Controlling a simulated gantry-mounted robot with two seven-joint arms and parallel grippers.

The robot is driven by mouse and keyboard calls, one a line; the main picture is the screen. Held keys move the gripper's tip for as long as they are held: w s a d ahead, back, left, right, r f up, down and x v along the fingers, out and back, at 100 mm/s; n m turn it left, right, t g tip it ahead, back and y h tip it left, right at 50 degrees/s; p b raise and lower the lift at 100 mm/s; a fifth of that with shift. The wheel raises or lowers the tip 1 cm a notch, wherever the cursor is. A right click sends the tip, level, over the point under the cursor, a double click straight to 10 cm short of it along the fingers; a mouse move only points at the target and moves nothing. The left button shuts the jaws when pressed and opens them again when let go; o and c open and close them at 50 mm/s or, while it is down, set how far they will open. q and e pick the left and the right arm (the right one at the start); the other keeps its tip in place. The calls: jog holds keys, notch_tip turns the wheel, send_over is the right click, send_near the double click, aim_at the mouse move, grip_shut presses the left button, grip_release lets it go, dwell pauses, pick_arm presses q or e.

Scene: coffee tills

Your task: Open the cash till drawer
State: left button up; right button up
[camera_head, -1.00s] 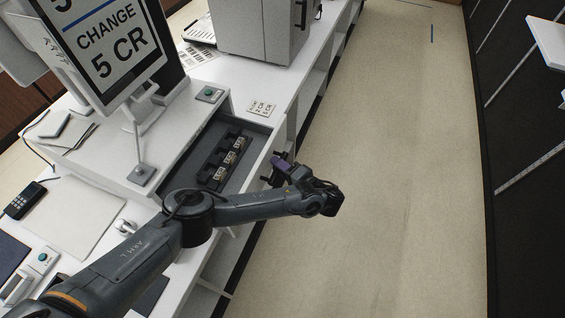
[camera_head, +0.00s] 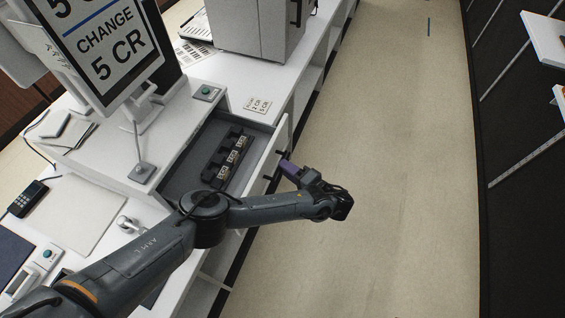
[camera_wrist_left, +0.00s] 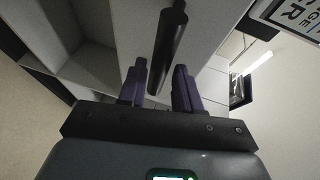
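The till drawer (camera_head: 189,178) is pulled out from under the white till counter (camera_head: 120,160), with a dark interior and a black coin tray (camera_head: 218,170) inside. Its white front (camera_head: 262,165) carries a dark bar handle, seen in the left wrist view (camera_wrist_left: 170,45). My left gripper (camera_head: 284,165) is at the outer side of the drawer front, by the handle. In the left wrist view the purple-padded fingers (camera_wrist_left: 160,88) stand apart on either side of the handle's near end, with gaps visible. My right gripper is not in view.
A screen reading "CHANGE 5 CR" (camera_head: 112,50) stands on the till. A small price card (camera_head: 257,105) and a grey machine (camera_head: 250,28) are farther along the counter. A card terminal (camera_head: 27,199) lies at left. The floor aisle (camera_head: 385,160) on the right is clear.

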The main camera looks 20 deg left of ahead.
pick_arm(q)
jog(key=p+v, duration=0.2)
jog(key=v, duration=0.6)
jog(key=shift+p, duration=0.4)
jog(key=shift+s+a, duration=0.1)
jog(key=shift+a, duration=0.05)
